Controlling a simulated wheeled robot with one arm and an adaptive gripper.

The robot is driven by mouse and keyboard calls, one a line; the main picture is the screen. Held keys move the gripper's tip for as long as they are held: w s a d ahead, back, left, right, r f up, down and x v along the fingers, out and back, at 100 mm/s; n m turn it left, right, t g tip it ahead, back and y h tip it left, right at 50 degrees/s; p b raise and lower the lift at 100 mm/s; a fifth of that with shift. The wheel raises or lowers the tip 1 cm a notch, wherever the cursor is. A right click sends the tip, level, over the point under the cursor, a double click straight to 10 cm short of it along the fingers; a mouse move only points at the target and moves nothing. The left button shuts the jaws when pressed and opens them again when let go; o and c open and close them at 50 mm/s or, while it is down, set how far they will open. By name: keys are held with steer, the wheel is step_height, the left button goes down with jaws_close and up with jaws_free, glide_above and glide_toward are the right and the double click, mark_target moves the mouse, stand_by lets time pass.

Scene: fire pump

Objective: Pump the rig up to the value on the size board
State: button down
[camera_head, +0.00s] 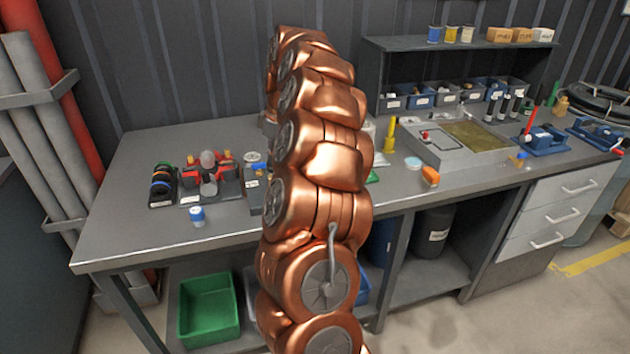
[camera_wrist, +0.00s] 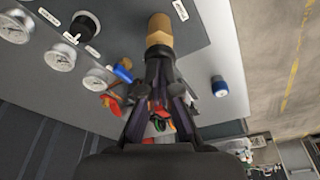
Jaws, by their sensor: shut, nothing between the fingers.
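In the wrist view my gripper (camera_wrist: 158,58) is shut and empty, its fingertips together. A tan-brown knob or handle end (camera_wrist: 160,29) shows just beyond the fingertips; whether they touch it I cannot tell. Round white-faced gauges (camera_wrist: 61,57) sit on a grey panel (camera_wrist: 140,14) at the left, with small white labels too small to read. A blue lever or knob (camera_wrist: 123,73) shows left of the fingers. In the head view my copper arm covers the middle of the bench, hiding my gripper and most of the rig. I cannot make out a size board or its value.
The grey bench (camera_head: 130,215) holds a blue-and-white cap (camera_head: 197,215), also in the wrist view (camera_wrist: 219,86), and red-and-black parts (camera_head: 210,178). A tray unit (camera_head: 455,140), blue vises (camera_head: 545,139) and a shelf (camera_head: 465,43) stand right. A green bin (camera_head: 208,308) is below. The bench's front left is clear.

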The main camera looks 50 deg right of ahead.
steer(key=shift+f, duration=0.55)
steer(key=shift+r, duration=0.2)
steer(key=shift+r+p, duration=0.4)
steer(key=shift+r, duration=1.1)
steer(key=shift+f, duration=0.15)
steer(key=shift+f+b, duration=0.85)
steer(key=shift+f, duration=0.7)
steer(key=shift+r, duration=0.15)
steer(key=shift+r+p, duration=0.6)
steer(key=shift+r, duration=0.95)
steer(key=shift+r, duration=0.1)
